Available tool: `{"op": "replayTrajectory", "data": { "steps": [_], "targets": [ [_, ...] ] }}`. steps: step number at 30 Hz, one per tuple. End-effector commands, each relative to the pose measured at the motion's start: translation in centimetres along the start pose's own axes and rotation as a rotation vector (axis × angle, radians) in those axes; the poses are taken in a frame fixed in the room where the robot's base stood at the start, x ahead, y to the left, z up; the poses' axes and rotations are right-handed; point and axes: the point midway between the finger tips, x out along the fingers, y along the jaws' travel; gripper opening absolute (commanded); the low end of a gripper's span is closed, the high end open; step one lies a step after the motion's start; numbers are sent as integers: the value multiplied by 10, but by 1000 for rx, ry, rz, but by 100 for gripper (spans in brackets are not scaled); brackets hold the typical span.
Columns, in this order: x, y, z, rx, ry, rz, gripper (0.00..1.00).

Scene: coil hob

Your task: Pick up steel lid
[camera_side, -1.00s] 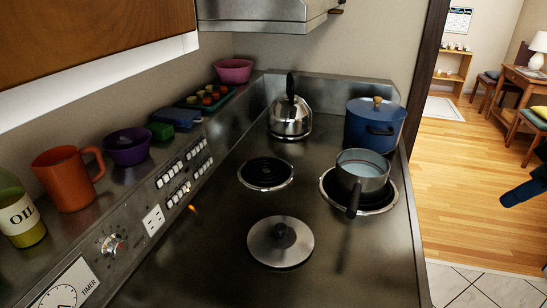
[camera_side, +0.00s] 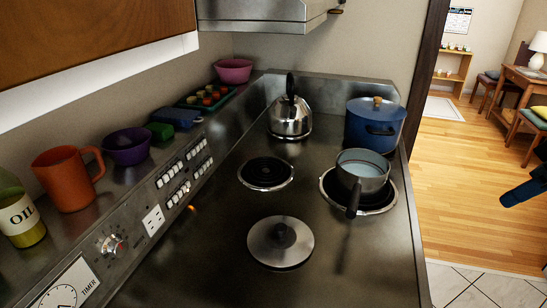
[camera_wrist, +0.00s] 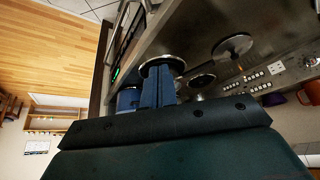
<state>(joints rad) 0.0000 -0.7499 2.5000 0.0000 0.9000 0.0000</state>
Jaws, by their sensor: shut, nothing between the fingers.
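The steel lid (camera_side: 280,242) lies flat on the hob in the front middle of the side view, with a dark round knob on top. It also shows in the wrist view (camera_wrist: 232,46), right of my fingers. My gripper (camera_side: 506,199) is at the right edge of the side view, off the hob and well apart from the lid. In the wrist view my blue fingers (camera_wrist: 159,72) are together and hold nothing. They partly cover what lies behind them.
A saucepan (camera_side: 362,174) stands on the right burner, its handle towards the front. A blue pot (camera_side: 375,128) and kettle (camera_side: 290,119) stand behind. A bare coil burner (camera_side: 266,173) lies behind the lid. The hob around the lid is clear.

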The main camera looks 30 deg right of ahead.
Motion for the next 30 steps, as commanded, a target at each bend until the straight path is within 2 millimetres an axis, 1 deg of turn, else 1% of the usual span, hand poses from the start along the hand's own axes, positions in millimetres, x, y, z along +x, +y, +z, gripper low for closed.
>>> {"op": "replayTrajectory", "data": {
  "steps": [1, 5, 6, 8, 16, 20, 23, 26, 30],
  "targets": [
    [0, 0, 0, 0, 0, 0, 4],
    [0, 0, 0, 0, 0, 0, 29],
    [0, 0, 0, 0, 0, 0, 37],
    [0, 0, 0, 0, 0, 0, 49],
    [0, 0, 0, 0, 0, 0, 49],
    [0, -1, -3, -14, -4, -2, 49],
    [0, -3, -10, -43, -14, -7, 49],
    [1, -6, -21, -93, -30, -15, 49],
    [4, -14, -43, -198, -63, -33, 49]
  ]
}}
